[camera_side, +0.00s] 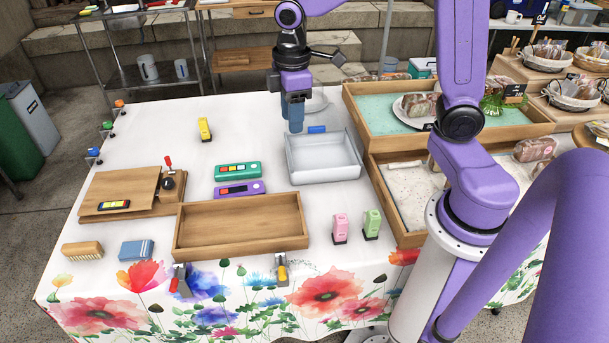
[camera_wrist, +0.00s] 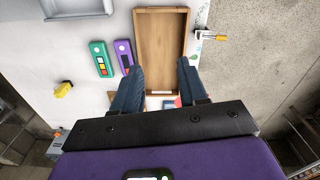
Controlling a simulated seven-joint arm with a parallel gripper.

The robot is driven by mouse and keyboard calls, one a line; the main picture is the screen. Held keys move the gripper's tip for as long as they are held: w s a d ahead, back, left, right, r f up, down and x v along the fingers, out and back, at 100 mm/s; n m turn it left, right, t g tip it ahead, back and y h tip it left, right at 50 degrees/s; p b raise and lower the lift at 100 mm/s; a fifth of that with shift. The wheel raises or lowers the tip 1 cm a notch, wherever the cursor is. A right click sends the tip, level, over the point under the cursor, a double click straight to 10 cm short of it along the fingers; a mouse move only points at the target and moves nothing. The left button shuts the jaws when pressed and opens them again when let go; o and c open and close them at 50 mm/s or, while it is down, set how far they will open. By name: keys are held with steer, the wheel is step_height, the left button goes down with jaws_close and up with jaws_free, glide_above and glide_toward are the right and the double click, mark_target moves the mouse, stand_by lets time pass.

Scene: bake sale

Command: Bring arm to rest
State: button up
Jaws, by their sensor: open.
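My purple arm reaches over the back of the table. My gripper (camera_side: 295,126) hangs fingers down above the table, near the back left of the grey-white tray (camera_side: 322,172). In the wrist view its two dark blue fingers stand wide apart, with nothing between them, and my gripper (camera_wrist: 160,66) is open and empty. Beyond the fingers the wrist view shows an empty wooden tray (camera_wrist: 160,12), which also sits at the front of the table in the side view (camera_side: 240,248).
A green device (camera_side: 238,170) and a purple device (camera_side: 240,189) lie behind the wooden tray. Pink (camera_side: 340,227) and green (camera_side: 372,223) upright items stand right of it. A wooden board (camera_side: 105,185), brush (camera_side: 82,250) and blue block (camera_side: 136,250) are left. Wooden crates (camera_side: 440,148) stand right.

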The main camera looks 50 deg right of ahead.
steer(key=s+a+n, duration=0.1)
steer(key=s, duration=2.1)
steer(key=shift+a+f+n, duration=0.2)
steer(key=shift+f+n, duration=0.1)
